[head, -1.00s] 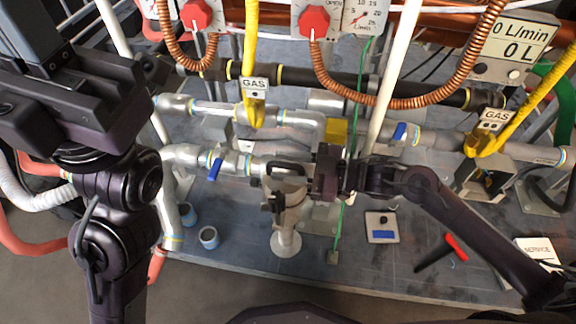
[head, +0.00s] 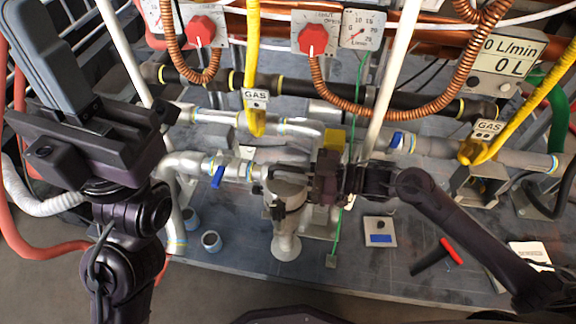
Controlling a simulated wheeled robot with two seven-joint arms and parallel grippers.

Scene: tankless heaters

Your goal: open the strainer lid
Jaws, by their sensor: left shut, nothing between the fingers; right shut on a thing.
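The strainer (head: 286,217) is a pale grey vertical body on a round foot, at the middle front of the bench. Its lid (head: 284,183) sits on top, with a dark handle; my gripper partly hides it. My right gripper (head: 291,178) comes in from the right and is shut on the lid's dark handle. I cannot tell whether the lid is raised. My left gripper (head: 150,115) is at the upper left, well apart from the strainer, shut and empty.
Pipes with blue valve handles (head: 218,176) run behind the strainer. Yellow gas lines (head: 254,60) and a white pipe (head: 392,75) come down nearby. Small cups (head: 211,241), a white pad (head: 380,231) and a red-black tool (head: 437,256) are on the bench. The bench front is mostly clear.

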